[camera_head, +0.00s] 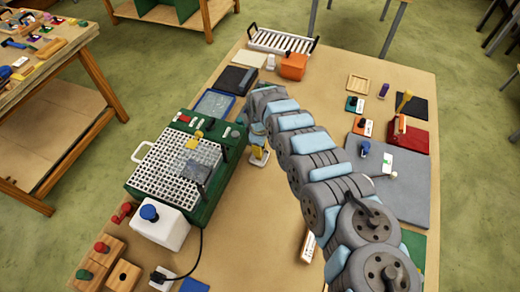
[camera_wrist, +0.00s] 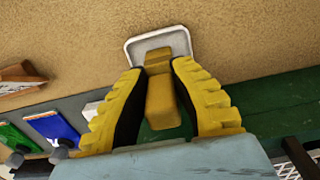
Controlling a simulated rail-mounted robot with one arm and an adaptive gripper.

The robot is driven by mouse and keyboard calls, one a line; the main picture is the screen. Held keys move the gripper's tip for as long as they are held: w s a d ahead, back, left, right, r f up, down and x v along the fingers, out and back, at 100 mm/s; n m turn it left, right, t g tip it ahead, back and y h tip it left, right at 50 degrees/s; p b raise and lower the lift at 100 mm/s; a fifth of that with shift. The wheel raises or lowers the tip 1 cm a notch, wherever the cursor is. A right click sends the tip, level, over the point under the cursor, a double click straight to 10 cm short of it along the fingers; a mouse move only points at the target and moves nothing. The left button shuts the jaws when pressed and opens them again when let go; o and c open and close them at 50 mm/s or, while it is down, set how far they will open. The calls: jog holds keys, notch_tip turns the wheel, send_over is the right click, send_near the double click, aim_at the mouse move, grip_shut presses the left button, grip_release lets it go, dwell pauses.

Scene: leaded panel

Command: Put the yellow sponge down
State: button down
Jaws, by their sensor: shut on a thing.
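The yellow sponge (camera_wrist: 160,98) is a narrow block between the yellow ridged fingers of my gripper (camera_wrist: 158,69). My gripper is shut on it. Beyond the fingertips is a small white dish (camera_wrist: 133,47) with rounded corners; the sponge's far end overlaps it in the wrist view. In the head view, my gripper (camera_head: 258,140) points down beside the green machine, with the sponge (camera_head: 258,153) showing yellow below it and the white dish (camera_head: 259,162) under that. I cannot tell whether the sponge touches the dish. My fingers and wrist hide part of the sponge.
The green machine with a white grid (camera_head: 170,170) stands close on the left. A white box with a blue knob (camera_head: 162,226) is in front of it. A blue-rimmed tray (camera_head: 213,103) and an orange box (camera_head: 293,66) lie behind. Bare tabletop (camera_head: 250,220) is free in front.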

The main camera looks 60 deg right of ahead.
jog(key=shift+f, duration=0.35)
jog(key=c, duration=1)
grip_release()
jog(key=shift+c, duration=0.2)
jog(key=shift+r, duration=0.1)
jog(key=shift+r, duration=6.05)
